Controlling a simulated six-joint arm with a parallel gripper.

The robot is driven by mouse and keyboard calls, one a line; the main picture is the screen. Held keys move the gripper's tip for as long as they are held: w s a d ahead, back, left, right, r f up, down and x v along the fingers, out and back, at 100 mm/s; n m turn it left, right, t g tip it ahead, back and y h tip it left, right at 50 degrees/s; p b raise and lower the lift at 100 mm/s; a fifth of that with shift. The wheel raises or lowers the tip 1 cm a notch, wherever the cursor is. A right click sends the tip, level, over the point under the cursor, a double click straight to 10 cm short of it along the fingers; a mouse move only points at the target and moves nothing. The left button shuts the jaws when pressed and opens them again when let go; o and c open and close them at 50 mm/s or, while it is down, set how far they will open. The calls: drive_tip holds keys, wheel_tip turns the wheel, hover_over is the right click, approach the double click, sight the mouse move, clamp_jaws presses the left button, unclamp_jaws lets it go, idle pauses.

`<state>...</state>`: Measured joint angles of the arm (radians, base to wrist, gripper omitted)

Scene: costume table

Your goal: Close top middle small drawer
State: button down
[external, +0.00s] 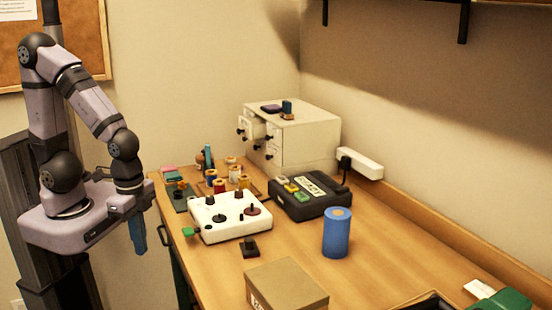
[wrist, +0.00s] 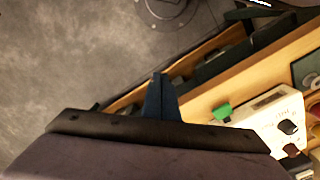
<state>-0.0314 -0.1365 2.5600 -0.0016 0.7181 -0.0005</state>
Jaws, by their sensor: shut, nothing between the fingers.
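The white small-drawer cabinet (external: 312,142) stands at the back of the table against the wall. Its front faces left and carries several small drawers with dark knobs. One upper drawer (external: 256,127) sticks out of the front, pulled open; from this angle I cannot tell surely which column it is in. My gripper (external: 138,236) hangs off the table's left edge, pointing down, far from the cabinet and touching nothing. Its blue fingers are together and empty, and they also show in the wrist view (wrist: 161,98). The cabinet is not in the wrist view.
Between my gripper and the cabinet are a white control box (external: 228,217), a tray of thread spools (external: 234,174) and a black case (external: 310,197). A blue cylinder (external: 337,233) and a cardboard box (external: 286,285) stand nearer the front. Small items lie on the cabinet top.

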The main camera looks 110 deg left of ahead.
drive_tip(key=s+a+r+n+y+p, duration=0.1)
drive_tip(key=s+a+r+n, duration=0.2)
drive_tip(key=a, duration=0.8)
drive_tip(key=s+a+r+n+y+p, duration=0.1)
drive_tip(key=s+a+r+n, duration=0.1)
drive_tip(key=a+n, duration=0.65)
drive_tip(key=s+a+r+n+y+p, duration=0.1)
drive_tip(key=s+a+r, duration=0.15)
drive_tip(key=a, duration=1.15)
drive_tip(key=w+a+r+n+t+y, duration=0.1)
drive_tip(key=a+r+n+y, duration=0.3)
drive_tip(key=a+r+n, duration=0.7)
drive_tip(key=w+a+n, duration=0.1)
drive_tip(key=a, duration=0.2)
drive_tip(key=shift+a+r+y, duration=0.25)
drive_tip(key=shift+y, duration=0.05)
drive_tip(key=shift+w, duration=0.1)
